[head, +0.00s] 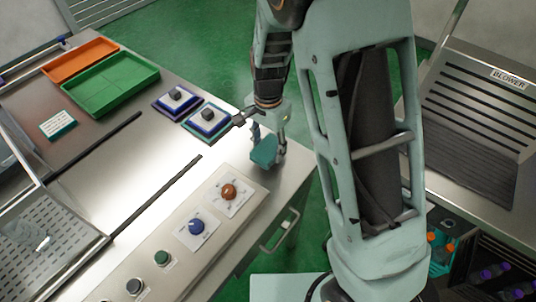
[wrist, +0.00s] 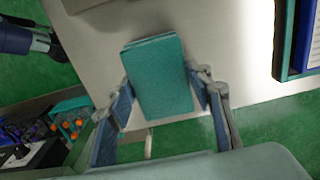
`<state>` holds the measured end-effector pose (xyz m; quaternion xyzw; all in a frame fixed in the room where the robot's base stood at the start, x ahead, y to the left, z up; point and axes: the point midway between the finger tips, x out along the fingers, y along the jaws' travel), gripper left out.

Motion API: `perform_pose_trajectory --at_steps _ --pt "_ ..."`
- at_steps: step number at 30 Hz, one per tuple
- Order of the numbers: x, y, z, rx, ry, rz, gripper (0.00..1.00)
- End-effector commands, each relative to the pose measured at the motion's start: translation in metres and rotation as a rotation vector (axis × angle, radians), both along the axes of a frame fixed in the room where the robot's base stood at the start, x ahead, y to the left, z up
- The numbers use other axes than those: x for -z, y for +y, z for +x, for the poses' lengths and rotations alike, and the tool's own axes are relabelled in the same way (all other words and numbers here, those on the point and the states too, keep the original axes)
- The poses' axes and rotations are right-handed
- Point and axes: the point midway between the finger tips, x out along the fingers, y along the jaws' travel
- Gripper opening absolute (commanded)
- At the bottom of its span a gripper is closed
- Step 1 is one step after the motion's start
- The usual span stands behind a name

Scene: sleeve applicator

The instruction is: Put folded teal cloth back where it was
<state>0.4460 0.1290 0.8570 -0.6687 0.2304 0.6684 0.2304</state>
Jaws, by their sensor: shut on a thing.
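The folded teal cloth (head: 265,150) is a small flat rectangular stack near the right edge of the metal worktop. In the wrist view the cloth (wrist: 158,76) lies between the two blue-padded fingers. My gripper (head: 268,146) is shut on it. The head view does not clearly show whether the cloth touches the worktop or hangs just above it.
The worktop (head: 165,212) has a panel with an orange-brown knob (head: 228,191) and a blue knob (head: 195,227). Two framed pads with dark handles (head: 207,116) sit behind my gripper. Green (head: 110,83) and orange (head: 80,60) trays and a teal-edged card (head: 58,124) lie farther left.

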Motion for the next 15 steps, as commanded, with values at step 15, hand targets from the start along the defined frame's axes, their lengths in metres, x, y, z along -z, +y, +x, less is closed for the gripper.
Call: perform_pose_trajectory --at_steps 15 --pt "0.0221 0.0002 -0.0004 -0.001 0.0 0.0 0.28"
